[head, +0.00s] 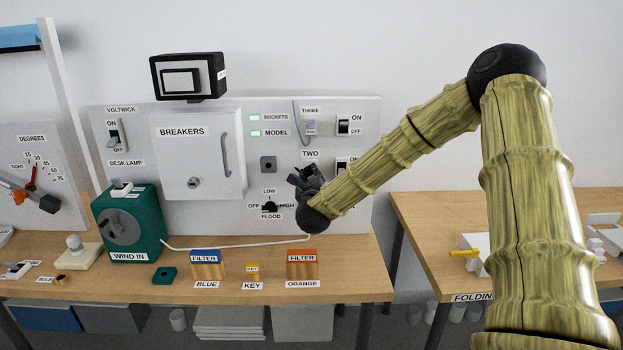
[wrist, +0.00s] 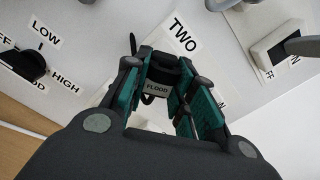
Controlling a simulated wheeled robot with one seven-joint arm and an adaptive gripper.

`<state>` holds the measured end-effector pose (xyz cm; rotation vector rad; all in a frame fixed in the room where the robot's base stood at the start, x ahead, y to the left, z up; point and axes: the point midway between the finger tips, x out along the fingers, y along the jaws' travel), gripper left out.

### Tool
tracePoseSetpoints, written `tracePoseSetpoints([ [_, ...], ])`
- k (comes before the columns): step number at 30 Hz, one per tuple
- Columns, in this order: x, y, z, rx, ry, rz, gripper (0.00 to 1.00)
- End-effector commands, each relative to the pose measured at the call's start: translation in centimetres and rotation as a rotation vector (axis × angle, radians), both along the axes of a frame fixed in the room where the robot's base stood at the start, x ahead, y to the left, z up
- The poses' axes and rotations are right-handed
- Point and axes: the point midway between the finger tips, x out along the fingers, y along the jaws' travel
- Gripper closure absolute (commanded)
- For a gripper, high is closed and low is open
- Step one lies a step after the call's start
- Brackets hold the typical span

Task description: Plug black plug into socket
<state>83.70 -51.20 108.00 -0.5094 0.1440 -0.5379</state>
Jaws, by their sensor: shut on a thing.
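My gripper (head: 304,178) is at the upright panel just below the TWO label (head: 310,153). In the wrist view its teal-padded fingers are shut on a black plug (wrist: 168,72) with a FLOOD label. The TWO label (wrist: 183,38) shows just beyond the plug. A socket under that label is hidden behind my gripper and the plug. I cannot tell whether the plug touches the panel or sits in a socket. A grey square fitting with a dark round centre (head: 268,164) is left of my gripper.
The FLOOD knob (head: 269,207) is at lower left of my gripper, and a rocker switch (head: 343,163) is to its right. A grey plug (head: 310,128) sits under THREE. A white breaker box (head: 197,160) is farther left. Filter blocks (head: 302,267) and a white cord lie on the bench.

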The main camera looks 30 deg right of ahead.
Motion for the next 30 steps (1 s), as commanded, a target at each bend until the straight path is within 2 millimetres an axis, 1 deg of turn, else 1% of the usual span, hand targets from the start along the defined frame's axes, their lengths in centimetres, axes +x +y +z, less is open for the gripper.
tracePoseSetpoints([
  [30,1.6,-1.0,-0.1,0.0,0.0,0.0,1.0],
])
